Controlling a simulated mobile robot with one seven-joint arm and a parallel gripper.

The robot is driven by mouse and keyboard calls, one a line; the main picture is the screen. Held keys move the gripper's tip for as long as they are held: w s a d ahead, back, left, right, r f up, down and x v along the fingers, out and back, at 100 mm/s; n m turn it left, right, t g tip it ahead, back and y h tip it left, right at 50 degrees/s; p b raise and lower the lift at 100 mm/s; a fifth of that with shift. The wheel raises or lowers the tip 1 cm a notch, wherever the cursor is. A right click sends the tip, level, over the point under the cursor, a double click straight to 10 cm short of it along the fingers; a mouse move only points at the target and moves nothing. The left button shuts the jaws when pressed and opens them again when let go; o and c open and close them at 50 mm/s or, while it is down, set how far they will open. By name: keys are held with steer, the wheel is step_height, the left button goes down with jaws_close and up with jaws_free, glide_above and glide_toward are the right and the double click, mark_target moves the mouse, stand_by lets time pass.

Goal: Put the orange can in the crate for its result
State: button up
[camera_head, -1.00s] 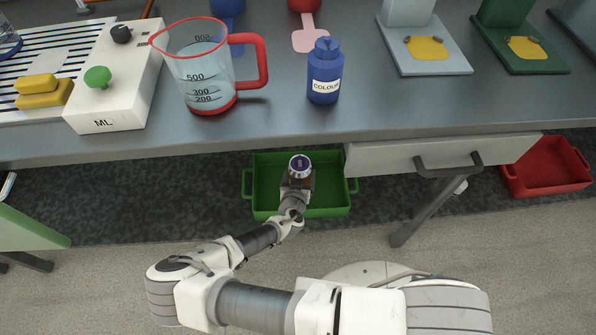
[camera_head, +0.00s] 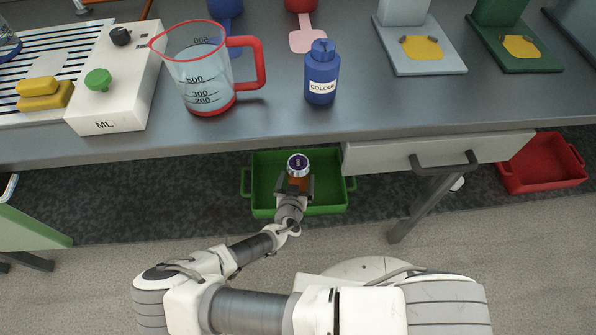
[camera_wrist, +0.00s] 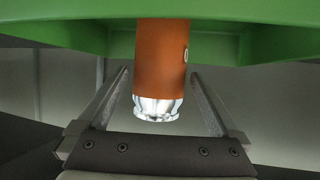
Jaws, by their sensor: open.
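The orange can (camera_head: 298,165) shows its silver top end in the head view, over the green crate (camera_head: 335,210) under the bench. In the wrist view its orange body (camera_wrist: 160,60) and silver end (camera_wrist: 158,107) lie between my fingers, with the green crate's wall (camera_wrist: 60,20) across the top. My gripper (camera_head: 296,184) is open around the can, with small gaps beside it in the wrist view (camera_wrist: 158,75). The can's lower end is hidden, so I cannot tell whether it rests on the crate floor.
A red crate (camera_head: 540,178) stands on the floor at the right. The bench top (camera_head: 400,110) overhangs the green crate's back. A drawer (camera_head: 385,153) and a bench leg (camera_head: 420,210) are to its right. A measuring jug (camera_head: 205,75) and blue bottle (camera_head: 321,75) stand above.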

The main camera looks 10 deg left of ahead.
steer(key=p+v, duration=0.1)
steer(key=v, duration=0.7)
steer(key=shift+s+p, duration=0.1)
steer(key=shift+p, duration=0.25)
